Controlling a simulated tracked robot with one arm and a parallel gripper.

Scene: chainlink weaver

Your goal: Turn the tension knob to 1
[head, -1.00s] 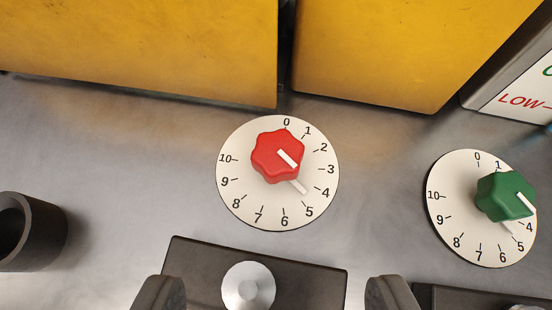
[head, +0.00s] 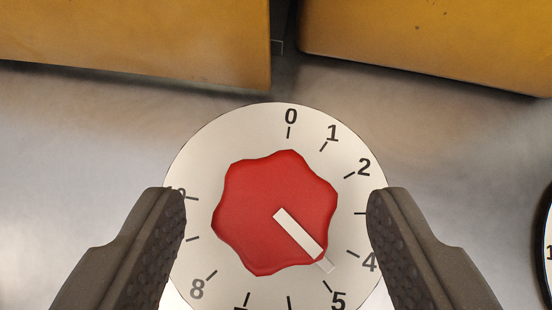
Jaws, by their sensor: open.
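The red lobed knob (head: 262,220) sits on a round white dial (head: 232,137) in the middle of the head view. Its white pointer lies between 4 and 5, a little nearer 5. The 1 mark is at the upper right of the dial. No name label for the knob shows. My gripper (head: 275,205) is open, with one finger to the left and one to the right of the knob. A gap shows between each finger and the knob. The right finger hides part of the dial near 3, and the left finger hides part near 9 and 10.
Yellow blocks (head: 130,45) and (head: 440,40) stand along the top of the view, with a dark gap between them. Bare grey metal panel (head: 85,130) lies to the left. The edge of another dial (head: 549,245) shows at the far right.

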